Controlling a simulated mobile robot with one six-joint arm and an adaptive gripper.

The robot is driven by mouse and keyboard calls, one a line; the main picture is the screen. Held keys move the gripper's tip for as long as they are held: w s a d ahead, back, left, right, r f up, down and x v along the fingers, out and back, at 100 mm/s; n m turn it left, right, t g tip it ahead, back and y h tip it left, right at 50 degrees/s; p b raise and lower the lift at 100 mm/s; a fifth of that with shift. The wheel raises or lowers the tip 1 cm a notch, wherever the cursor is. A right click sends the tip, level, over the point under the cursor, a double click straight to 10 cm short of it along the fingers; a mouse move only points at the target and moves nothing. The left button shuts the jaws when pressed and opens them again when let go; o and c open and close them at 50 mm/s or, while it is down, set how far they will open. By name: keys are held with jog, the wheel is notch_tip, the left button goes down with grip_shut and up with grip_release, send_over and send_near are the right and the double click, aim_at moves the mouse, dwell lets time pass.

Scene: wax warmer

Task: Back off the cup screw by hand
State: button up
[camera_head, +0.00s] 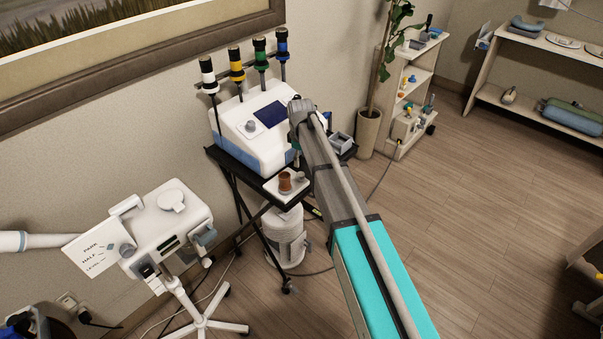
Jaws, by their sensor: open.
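No part can be made out for certain as the cup screw at this size. A small brown cup-like thing (285,181) stands upright on a white plate (272,188) at the front of the black cart. A small grey piece lies to its right, partly behind my arm. At the left, a white device on a wheeled stand (165,231) has a round white lid or dish (171,201) on top and a sign board (98,248) reading PARK, HALF and a third word. My arm reaches up to the cart; its gripper is not visible, perhaps hidden behind the arm.
A white machine (237,140) with a dark screen stands on the black cart (232,165); several colour-capped handles rise behind it. A white canister (284,240) sits below. A potted plant (368,132) and shelves (413,92) stand behind. Cables cross the floor; the floor right of my arm is largely clear.

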aim_at(301, 174)
jog(key=shift+f+b, duration=3.1)
jog(key=shift+f, duration=0.2)
jog(key=shift+f, duration=0.2)
jog(key=c, duration=0.8)
jog(key=n, duration=1.1)
jog(key=shift+s, duration=0.1)
jog(key=n, duration=1.2)
jog(key=o, duration=0.8)
